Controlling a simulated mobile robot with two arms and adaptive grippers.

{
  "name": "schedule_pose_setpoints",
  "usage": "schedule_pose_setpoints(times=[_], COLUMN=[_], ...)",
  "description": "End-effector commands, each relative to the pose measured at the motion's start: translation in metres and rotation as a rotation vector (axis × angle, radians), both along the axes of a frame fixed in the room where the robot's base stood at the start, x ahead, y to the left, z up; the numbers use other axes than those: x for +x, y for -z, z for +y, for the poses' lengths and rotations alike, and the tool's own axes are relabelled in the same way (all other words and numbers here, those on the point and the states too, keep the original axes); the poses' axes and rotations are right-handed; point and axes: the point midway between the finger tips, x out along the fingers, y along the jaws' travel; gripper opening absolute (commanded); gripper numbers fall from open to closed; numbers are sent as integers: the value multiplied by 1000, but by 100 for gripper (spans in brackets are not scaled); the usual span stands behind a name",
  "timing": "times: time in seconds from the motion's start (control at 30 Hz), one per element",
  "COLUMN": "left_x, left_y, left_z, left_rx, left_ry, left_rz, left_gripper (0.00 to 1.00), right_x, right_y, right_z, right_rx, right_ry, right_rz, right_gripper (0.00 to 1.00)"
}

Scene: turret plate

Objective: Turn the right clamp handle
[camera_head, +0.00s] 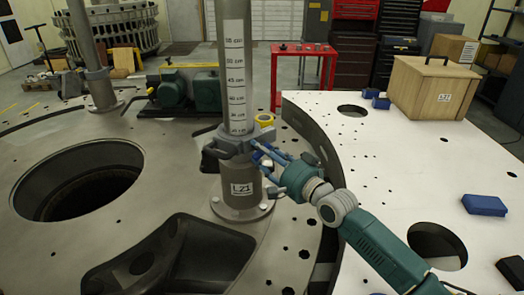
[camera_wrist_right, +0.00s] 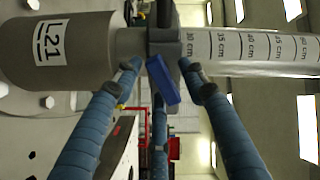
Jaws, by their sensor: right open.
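A grey clamp (camera_head: 238,141) sits around the upright post (camera_head: 234,65), above the base collar marked L21 (camera_head: 240,188). In the right wrist view the clamp (camera_wrist_right: 165,45) appears sideways, and a deep blue handle (camera_wrist_right: 163,80) sticks out from it. My right gripper (camera_head: 262,160) is at the right side of the clamp. Its blue fingers are spread open (camera_wrist_right: 160,85), with the handle between them. I cannot tell whether any finger touches the handle, and in the head view the gripper largely hides it. My left gripper is not in view.
A round plate with a large hole (camera_head: 78,180) lies left. A black curved part (camera_head: 170,255) lies in front. A white-topped plate (camera_head: 400,150) at right bears a wooden box (camera_head: 432,88) and blue blocks (camera_head: 484,205). A red cart (camera_head: 303,62) stands behind.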

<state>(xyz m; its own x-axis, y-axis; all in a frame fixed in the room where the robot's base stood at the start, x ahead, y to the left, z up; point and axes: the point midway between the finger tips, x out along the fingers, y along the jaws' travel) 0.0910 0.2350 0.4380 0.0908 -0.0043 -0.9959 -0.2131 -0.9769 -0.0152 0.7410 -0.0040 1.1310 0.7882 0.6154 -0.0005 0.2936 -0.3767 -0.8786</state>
Motion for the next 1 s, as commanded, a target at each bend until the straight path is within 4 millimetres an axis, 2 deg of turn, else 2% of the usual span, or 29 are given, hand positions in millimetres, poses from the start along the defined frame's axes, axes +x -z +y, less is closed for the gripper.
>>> schedule_pose_setpoints(times=[0.37,0.57,1.0], left_x=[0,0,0], left_y=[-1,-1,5], left_z=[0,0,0], left_rx=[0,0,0], left_ry=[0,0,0], left_rz=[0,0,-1], left_gripper=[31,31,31], right_x=[4,3,3], right_y=[0,0,2], right_z=[3,3,3], right_rx=[0,0,-55], right_ry=[-1,-1,0], right_rz=[0,0,-41], right_gripper=[40,0,0])
